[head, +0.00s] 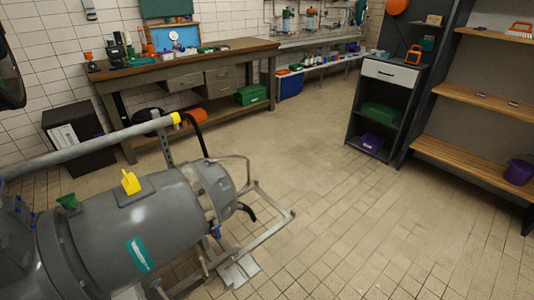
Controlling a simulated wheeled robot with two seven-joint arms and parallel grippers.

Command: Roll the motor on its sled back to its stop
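The motor (112,240) is a large grey cylinder at the lower left of the head view. It has a yellow piece and a green piece on top and a teal label on its side. Its narrower end (215,190) points right. The sled (268,233) is a pale metal frame that shows below and to the right of the motor; the motor hides much of it. A black curved part (247,211) sticks out at the motor's right end. I cannot make out which part is the stop. Neither of my grippers is in view.
Behind stand a dark cabinet (72,133) and a wooden workbench (170,62). A drawer unit (388,105) and shelves (480,97) stand right. The tiled floor (370,225) right of the sled is clear.

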